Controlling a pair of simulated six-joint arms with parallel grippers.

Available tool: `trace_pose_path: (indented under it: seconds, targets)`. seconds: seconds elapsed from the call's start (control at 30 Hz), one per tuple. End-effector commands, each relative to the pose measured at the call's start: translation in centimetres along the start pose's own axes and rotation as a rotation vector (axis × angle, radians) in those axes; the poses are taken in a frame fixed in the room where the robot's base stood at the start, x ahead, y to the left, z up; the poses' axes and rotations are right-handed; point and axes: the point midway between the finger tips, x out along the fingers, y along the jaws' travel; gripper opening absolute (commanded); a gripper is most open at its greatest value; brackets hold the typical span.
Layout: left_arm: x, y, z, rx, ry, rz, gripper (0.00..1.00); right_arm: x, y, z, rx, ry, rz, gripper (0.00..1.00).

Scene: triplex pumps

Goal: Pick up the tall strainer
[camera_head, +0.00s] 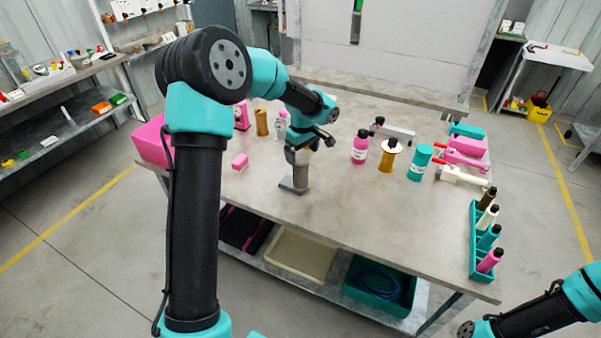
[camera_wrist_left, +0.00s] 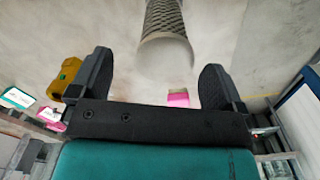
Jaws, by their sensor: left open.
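The tall strainer (camera_head: 301,176) is a grey cylinder standing near the front left of the workbench, with a flat grey piece at its foot. In the left wrist view the strainer (camera_wrist_left: 165,28) shows a dark mesh body and a pale smooth end. My left gripper (camera_head: 303,151) is over the strainer's upper part, which it partly hides. In the left wrist view the left gripper (camera_wrist_left: 157,78) is open, with the pale end lying between the two fingers in the picture. I cannot tell whether they touch it. Part of my right arm shows at the lower right; its gripper is out of frame.
A small pink block (camera_head: 240,161) lies left of the strainer. Pink (camera_head: 360,148) and teal (camera_head: 420,164) bottles stand to the right, with a gold-coloured part (camera_head: 387,156) between them. A teal rack (camera_head: 476,250) of bottles stands at the right edge. The front middle of the workbench (camera_head: 375,215) is clear.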

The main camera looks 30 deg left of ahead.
Motion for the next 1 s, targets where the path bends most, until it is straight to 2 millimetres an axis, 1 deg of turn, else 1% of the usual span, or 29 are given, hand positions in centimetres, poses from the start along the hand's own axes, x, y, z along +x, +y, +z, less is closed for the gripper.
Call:
trace_pose_path:
  seconds: [0.17,0.3,0.4,0.5,1.0]
  targets:
    - [1.2,-0.2,-0.1,0.000,0.000,-0.002,0.95,0.0,0.0,0.0,0.000,0.000,0.000,0.94]
    - [3.1,-0.7,-0.3,0.000,-0.002,-0.004,0.95,0.0,0.0,0.0,0.000,0.000,0.000,0.94]
    - [4.4,-0.6,-0.3,0.001,-0.001,-0.002,0.95,0.0,0.0,0.0,0.000,0.000,0.000,0.94]
    - [5.1,-0.6,-0.2,0.001,-0.001,-0.001,0.95,0.0,0.0,0.0,0.000,0.000,0.000,0.94]
    - [5.2,-0.6,-0.3,0.000,0.000,0.000,0.95,0.0,0.0,0.0,0.000,0.000,0.000,0.94]
